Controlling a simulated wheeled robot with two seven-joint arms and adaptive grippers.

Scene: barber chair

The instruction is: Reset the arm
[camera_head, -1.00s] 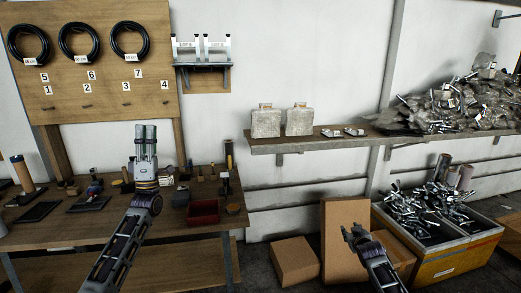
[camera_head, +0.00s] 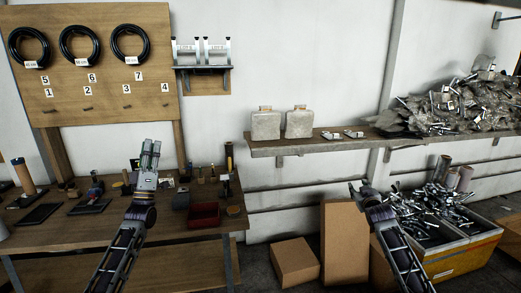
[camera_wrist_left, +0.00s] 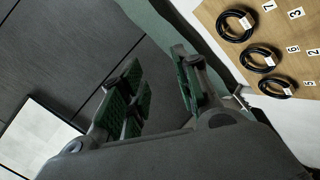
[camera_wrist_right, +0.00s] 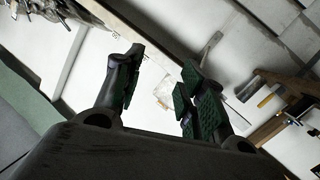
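My left gripper (camera_head: 150,152) points up over the workbench at the left of the head view. In the left wrist view its green-padded fingers (camera_wrist_left: 160,95) stand apart with nothing between them. My right gripper (camera_head: 360,188) is raised in front of the wall, below the shelf and above the cardboard boxes. In the right wrist view its fingers (camera_wrist_right: 158,85) are apart and empty. Neither gripper touches anything that I can see.
The workbench (camera_head: 90,232) holds tools and a red tray (camera_head: 204,214). A shelf (camera_head: 330,144) carries two grey containers and a pile of metal parts. Cardboard boxes (camera_head: 344,240) and a yellow-sided bin (camera_head: 465,258) stand on the floor. A pegboard (camera_head: 100,80) holds black coils.

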